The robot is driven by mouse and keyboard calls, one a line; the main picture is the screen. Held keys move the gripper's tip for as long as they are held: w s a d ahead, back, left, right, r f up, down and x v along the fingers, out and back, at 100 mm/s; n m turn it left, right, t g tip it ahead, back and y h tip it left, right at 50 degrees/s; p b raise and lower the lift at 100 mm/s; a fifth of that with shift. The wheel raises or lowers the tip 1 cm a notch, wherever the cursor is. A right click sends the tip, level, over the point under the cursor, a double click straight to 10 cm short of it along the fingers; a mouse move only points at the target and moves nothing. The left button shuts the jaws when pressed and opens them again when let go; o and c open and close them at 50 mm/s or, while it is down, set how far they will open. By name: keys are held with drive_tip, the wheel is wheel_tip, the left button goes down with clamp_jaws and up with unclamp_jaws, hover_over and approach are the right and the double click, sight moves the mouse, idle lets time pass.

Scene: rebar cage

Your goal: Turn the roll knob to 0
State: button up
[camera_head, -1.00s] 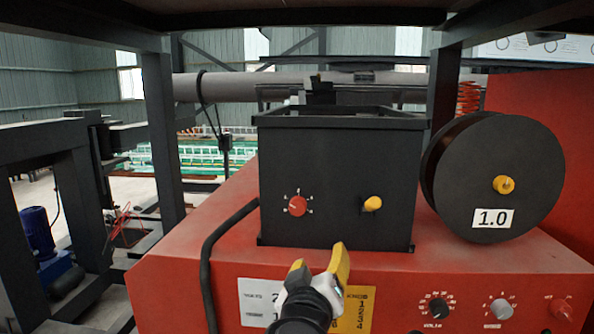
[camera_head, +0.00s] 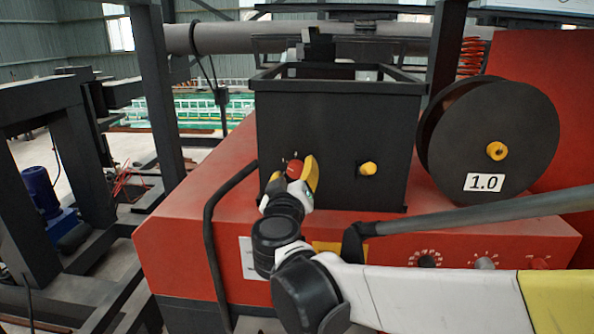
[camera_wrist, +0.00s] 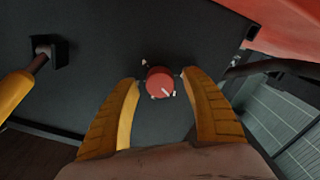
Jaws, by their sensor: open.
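The red round knob (camera_head: 293,168) is on the front of a black box (camera_head: 335,130), at its left side. In the wrist view the red knob (camera_wrist: 158,80) shows a white pointer mark toward its lower right, with small white marks around it, too small to read. I take it as the roll knob; no name label is legible. My gripper (camera_head: 294,172) is in front of it with yellow fingers. In the wrist view my gripper (camera_wrist: 160,80) is open, one finger on each side of the knob, with visible gaps. I cannot tell whether the tips reach its depth.
A yellow knob (camera_head: 367,169) sticks out of the box to the right. A black spool (camera_head: 495,140) labelled 1.0 stands further right. A black cable (camera_head: 208,235) runs along the left. The red machine body (camera_head: 190,225) below carries smaller dials, partly behind my arm.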

drive_tip(key=c, duration=1.2)
drive_tip(key=shift+n, duration=0.3)
drive_tip(key=n+b, duration=0.2)
drive_tip(key=n, duration=0.3)
drive_tip(key=n+b, duration=0.1)
drive_tip(key=n, duration=0.5)
drive_tip(key=shift+n, duration=0.3)
drive_tip(key=o, duration=1.2)
